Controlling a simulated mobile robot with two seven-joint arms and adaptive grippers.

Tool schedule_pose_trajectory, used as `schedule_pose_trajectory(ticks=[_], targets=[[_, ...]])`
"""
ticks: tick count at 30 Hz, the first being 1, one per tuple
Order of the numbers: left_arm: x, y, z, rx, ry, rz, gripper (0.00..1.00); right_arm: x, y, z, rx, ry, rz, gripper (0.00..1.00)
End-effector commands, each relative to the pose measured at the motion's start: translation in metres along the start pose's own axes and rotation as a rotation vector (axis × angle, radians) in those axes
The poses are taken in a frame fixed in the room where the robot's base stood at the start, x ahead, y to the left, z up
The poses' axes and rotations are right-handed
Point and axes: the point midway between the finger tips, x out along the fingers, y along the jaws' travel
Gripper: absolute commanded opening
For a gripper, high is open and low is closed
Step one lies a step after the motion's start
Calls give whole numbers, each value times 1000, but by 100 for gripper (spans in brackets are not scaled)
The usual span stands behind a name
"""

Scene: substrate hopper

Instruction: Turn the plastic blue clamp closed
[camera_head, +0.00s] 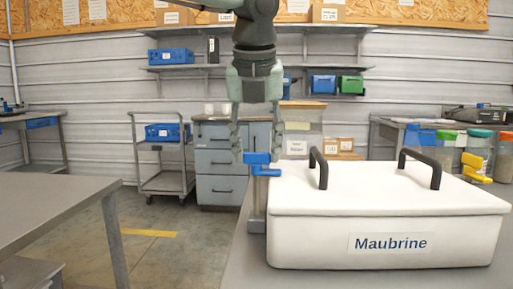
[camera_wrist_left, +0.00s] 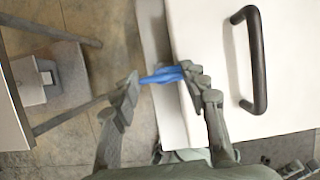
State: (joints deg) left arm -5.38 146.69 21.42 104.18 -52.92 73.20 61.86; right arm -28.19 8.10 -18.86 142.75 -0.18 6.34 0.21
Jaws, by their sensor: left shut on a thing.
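The blue clamp (camera_head: 264,171) is at the left edge of the white hopper lid (camera_head: 385,189), above a grey post. My left gripper (camera_head: 257,156) reaches down from above with its fingertips on either side of the clamp's upper part. In the left wrist view, the left gripper (camera_wrist_left: 158,82) has the blue clamp handle (camera_wrist_left: 163,76) between its fingertips, shut on it. My right gripper is not in view.
The white lid carries two black handles (camera_head: 436,168). A yellow clamp (camera_head: 474,168) is at its right side. A grey table (camera_head: 50,215) stands at left, with open floor between. Drawers (camera_head: 219,160) and a cart (camera_head: 163,180) stand behind.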

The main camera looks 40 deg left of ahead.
Motion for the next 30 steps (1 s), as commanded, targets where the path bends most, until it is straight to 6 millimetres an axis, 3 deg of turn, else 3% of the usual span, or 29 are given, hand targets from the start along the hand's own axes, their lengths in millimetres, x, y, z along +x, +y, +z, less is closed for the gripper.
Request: schedule_pose_trajectory(ticks=[7,8,13,23,30], targets=[[0,0,0,-3,1,-1,16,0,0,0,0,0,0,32],[0,0,0,-3,1,-1,46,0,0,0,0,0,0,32],[0,0,0,-2,1,-1,66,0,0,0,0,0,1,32],[-2,0,0,-1,-1,-2,66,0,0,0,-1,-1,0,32],[-38,0,1,-2,-3,-3,66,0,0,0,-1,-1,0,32]])
